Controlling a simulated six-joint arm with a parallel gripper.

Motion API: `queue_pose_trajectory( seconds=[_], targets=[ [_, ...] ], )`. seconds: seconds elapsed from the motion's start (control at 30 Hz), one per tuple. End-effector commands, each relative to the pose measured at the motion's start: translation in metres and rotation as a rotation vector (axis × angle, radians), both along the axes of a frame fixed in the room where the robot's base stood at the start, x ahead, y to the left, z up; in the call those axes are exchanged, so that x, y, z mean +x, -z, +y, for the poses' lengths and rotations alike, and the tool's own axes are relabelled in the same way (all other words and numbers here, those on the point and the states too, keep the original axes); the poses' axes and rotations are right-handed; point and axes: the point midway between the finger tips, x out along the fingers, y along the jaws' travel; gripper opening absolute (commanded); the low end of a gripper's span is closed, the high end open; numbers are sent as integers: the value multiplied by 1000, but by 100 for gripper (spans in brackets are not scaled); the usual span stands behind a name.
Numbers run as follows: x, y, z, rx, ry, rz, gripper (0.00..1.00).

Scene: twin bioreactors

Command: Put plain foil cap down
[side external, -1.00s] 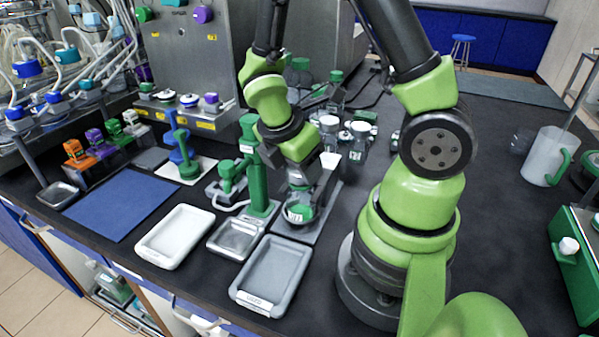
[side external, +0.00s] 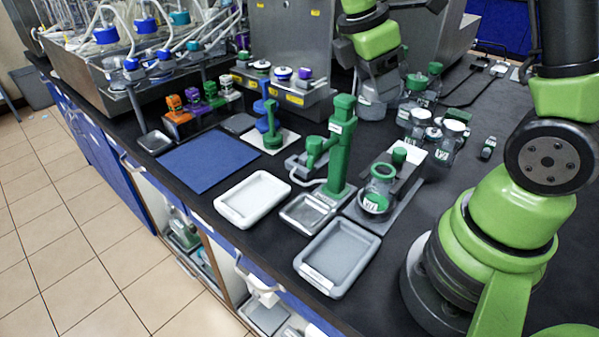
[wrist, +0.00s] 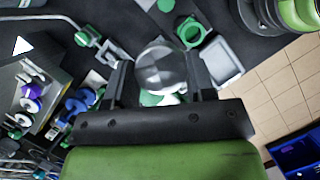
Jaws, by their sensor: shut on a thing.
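The foil cap (wrist: 160,68) is a round silver disc in the wrist view. My gripper (wrist: 158,80) is shut on it, with one dark finger on each side. In the side external view my gripper (side external: 374,98) is at the back of the bench, near the grey steel housing, and I cannot make out the cap there. An uncapped vessel with a green collar (side external: 381,188) stands beside the green pump stand (side external: 341,150). My gripper is well apart from it.
A white tray (side external: 222,212), a small metal tray (side external: 306,212) and a larger grey tray (side external: 338,258) lie along the front edge. A blue mat (side external: 210,160) is bare. Capped flasks (side external: 446,146) stand right of my gripper.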

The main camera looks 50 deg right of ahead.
Motion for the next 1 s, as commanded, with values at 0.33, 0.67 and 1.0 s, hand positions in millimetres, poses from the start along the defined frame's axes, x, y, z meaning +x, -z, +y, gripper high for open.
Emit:
queue_pose_trajectory(
  seconds=[0.33,0.67,1.0],
  targets=[
    [52,-25,43,2,795,-1,28],
    [82,-47,82,1,1231,1,28],
    [95,-13,74,-4,715,7,28]
  ],
)
